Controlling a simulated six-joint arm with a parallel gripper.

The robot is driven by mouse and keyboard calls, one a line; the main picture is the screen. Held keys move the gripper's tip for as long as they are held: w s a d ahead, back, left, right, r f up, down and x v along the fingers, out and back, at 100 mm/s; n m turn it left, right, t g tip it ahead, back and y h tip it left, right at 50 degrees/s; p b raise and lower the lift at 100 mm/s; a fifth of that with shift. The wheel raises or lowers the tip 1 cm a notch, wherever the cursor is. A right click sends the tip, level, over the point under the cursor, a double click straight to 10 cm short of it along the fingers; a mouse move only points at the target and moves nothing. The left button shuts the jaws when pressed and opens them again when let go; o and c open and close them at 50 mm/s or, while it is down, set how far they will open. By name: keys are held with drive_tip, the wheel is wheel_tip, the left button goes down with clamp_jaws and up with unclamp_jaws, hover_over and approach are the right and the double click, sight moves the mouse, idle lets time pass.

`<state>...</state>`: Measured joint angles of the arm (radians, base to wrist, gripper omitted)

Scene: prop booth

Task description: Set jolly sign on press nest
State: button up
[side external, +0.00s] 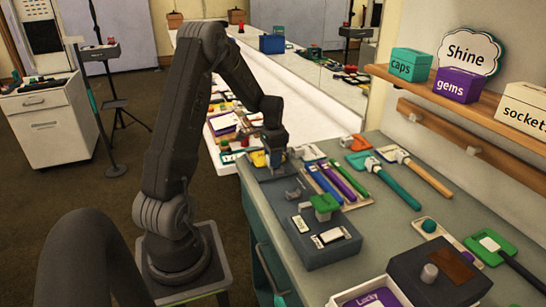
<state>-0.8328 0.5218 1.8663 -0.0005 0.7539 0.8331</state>
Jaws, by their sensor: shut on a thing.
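My gripper (270,162) is pointing down over the far left end of the grey-green bench. It is shut on a small yellow piece (258,159), which I take for the jolly sign; its lettering is too small to read and the fingers partly hide it. The piece is just above or touching a dark flat base (279,184); I cannot tell which. I cannot tell for certain which fixture is the press nest. A dark block (329,252) nearer the camera bears small white labelled plates and a green part (324,205).
Colored sticks (343,181) lie in a tray right of my gripper, beside long-handled tools (394,185). A dark box with a knob (442,267) and a white tray (393,292) with a purple "Lucky" sign (373,299) stand in front. A shelf (479,99) overhangs the right.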

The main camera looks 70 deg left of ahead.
drive_tip(key=o, duration=1)
drive_tip(key=shift+o, duration=0.2)
drive_tip(key=shift+d, duration=0.1)
drive_tip(key=shift+r, duration=0.1)
drive_tip(key=shift+c, duration=0.2)
drive_tip(key=shift+r, duration=0.55)
drive_tip(key=shift+o, duration=0.7)
drive_tip(key=shift+r, duration=3.4)
